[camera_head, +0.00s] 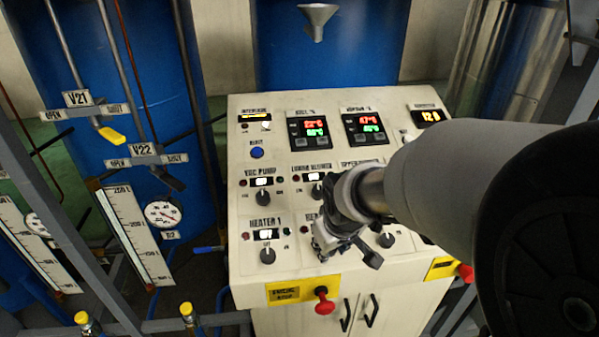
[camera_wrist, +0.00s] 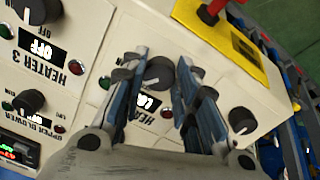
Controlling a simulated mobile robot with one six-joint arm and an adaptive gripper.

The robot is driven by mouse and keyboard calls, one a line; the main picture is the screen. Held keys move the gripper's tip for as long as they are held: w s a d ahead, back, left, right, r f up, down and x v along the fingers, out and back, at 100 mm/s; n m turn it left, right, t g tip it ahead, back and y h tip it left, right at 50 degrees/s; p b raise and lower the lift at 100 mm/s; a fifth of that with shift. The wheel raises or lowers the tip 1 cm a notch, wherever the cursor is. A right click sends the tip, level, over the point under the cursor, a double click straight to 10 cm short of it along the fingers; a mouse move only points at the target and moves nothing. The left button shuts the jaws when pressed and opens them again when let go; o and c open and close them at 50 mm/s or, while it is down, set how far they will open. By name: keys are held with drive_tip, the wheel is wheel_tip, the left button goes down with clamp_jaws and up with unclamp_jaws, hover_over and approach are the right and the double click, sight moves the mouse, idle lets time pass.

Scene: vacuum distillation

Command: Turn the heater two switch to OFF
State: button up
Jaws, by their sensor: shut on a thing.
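The control panel (camera_head: 240,180) has a row of heater switches along its lower front. The heater two switch, a round dark knob (camera_wrist: 158,74), sits between my gripper's two fingers in the wrist view. My gripper (camera_wrist: 158,90) is closed on this knob. A small lit display (camera_wrist: 148,102) beside the knob is partly hidden and its text is not fully readable. In the head view my gripper (camera_head: 335,250) reaches the panel right of the heater 1 knob (camera_head: 267,256) and covers the heater two switch.
The heater 3 knob (camera_wrist: 35,10) shows OFF beside it. The heater 1 knob also stands near my fingers in the wrist view (camera_wrist: 242,121). A red emergency button (camera_head: 324,301) sticks out below on a yellow plate (camera_head: 283,292). Pump and blower knobs are above.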

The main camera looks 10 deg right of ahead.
drive_tip(key=n, duration=0.3)
drive_tip(key=shift+n, duration=0.4)
drive_tip(key=shift+n+p, duration=0.35)
drive_tip(key=shift+n, duration=1.45)
drive_tip(key=o, duration=1.1)
drive_tip(key=v, duration=1.2)
drive_tip(key=shift+s+d, duration=0.1)
drive_tip(key=shift+d, duration=0.1)
